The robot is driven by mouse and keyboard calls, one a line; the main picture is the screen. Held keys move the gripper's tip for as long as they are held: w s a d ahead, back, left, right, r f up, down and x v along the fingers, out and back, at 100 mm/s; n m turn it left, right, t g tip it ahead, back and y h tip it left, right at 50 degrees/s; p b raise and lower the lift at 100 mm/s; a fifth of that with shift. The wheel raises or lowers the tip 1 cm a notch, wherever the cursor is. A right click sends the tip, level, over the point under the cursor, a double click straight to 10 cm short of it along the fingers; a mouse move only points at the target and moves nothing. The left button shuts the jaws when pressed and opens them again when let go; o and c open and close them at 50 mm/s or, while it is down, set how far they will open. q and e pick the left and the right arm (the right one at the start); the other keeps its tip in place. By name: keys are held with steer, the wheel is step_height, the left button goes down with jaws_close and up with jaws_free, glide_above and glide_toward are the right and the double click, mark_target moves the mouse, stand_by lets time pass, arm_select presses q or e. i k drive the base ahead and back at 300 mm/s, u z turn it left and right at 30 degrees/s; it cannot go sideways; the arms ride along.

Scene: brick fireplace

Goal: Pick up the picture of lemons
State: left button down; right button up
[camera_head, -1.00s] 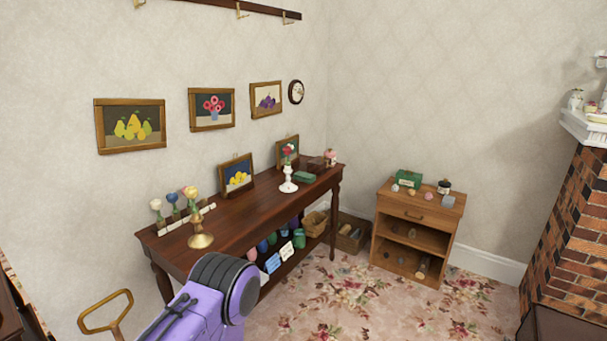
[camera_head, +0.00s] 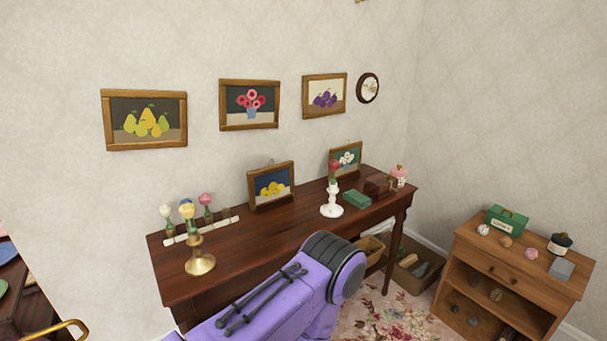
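The picture of lemons (camera_head: 272,187) has a wooden frame and shows yellow fruit on dark blue. It stands on the dark wooden table (camera_head: 283,232), leaning back against the wall, between the flower stand at left and a white candlestick at right. A purple arm of mine reaches in from the bottom, in front of the table. Its gripper is out of view. My other gripper is out of view as well. Nothing covers the lemon picture.
A brass candlestick (camera_head: 200,262), a white candlestick (camera_head: 332,203) and a green box (camera_head: 357,199) stand on the table. A flower picture (camera_head: 345,160) leans farther right. Other pictures hang above, including pears (camera_head: 144,120). A low wooden cabinet (camera_head: 512,268) stands at right.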

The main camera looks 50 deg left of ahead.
mark_target(268, 183)
steer(key=i, duration=2.6)
steer(key=u, duration=3.4)
